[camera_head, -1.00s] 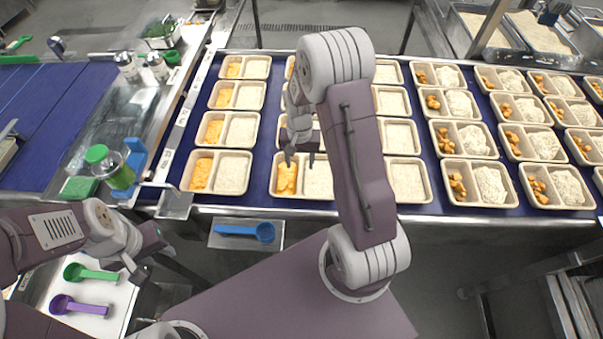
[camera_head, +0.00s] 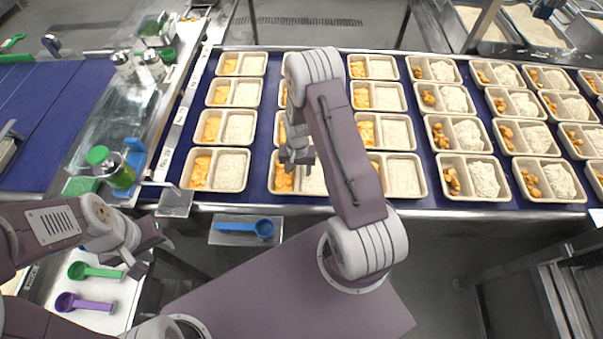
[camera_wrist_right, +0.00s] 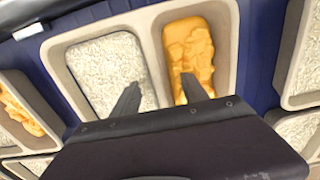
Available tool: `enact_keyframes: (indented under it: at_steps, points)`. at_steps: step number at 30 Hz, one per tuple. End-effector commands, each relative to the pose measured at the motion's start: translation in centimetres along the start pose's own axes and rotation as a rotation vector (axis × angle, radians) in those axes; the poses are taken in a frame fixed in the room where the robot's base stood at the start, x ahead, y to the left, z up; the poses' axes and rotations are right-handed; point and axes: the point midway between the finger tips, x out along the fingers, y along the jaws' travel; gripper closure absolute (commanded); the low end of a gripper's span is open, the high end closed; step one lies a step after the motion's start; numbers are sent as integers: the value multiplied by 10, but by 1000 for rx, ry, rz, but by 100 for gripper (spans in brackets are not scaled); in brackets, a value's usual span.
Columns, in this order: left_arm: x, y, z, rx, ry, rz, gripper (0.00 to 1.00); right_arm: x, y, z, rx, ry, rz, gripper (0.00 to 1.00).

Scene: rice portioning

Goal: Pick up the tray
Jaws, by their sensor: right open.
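The trays are beige with two compartments, one with orange food and one with white rice. A front-row tray (camera_head: 300,193) lies under my right gripper (camera_head: 297,164), partly hidden by it. The right wrist view shows this tray (camera_wrist_right: 152,52) close up, rice on the left and orange pieces on the right. The right gripper's fingers (camera_wrist_right: 160,94) are apart and empty, one over the rice and one over the orange food. I cannot tell whether they touch anything. My left gripper (camera_head: 138,264) hangs at the lower left, away from the trays; its finger opening is unclear.
Several more trays stand in rows on the blue belt, closely spaced on both sides. A blue scoop (camera_head: 247,228) lies on a small shelf in front. A green scoop (camera_head: 92,271) and a purple scoop (camera_head: 84,303) lie at lower left. A green-capped bottle (camera_head: 118,172) stands left.

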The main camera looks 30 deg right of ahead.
Motion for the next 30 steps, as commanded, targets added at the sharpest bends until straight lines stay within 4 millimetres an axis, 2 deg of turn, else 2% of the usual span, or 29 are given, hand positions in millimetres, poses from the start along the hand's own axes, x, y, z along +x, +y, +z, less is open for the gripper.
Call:
enact_keyframes:
  at_steps: [1,6,7,17,20,25,30]
  points:
    - [0,0,0,0,0,0,64,0,0,0,0,0,0,49]
    - [0,0,0,0,0,0,64,0,0,0,0,-1,0,96]
    - [0,0,0,0,0,0,64,0,0,0,0,-1,0,100]
    - [1,0,0,0,0,0,64,-3,0,0,0,0,0,100]
    - [4,0,0,0,0,0,64,-11,0,-1,0,2,-1,100]
    - [12,0,1,0,0,0,64,-39,-1,-2,0,6,-2,100]
    - [19,0,2,0,0,0,64,-62,20,31,2,1,-1,100]
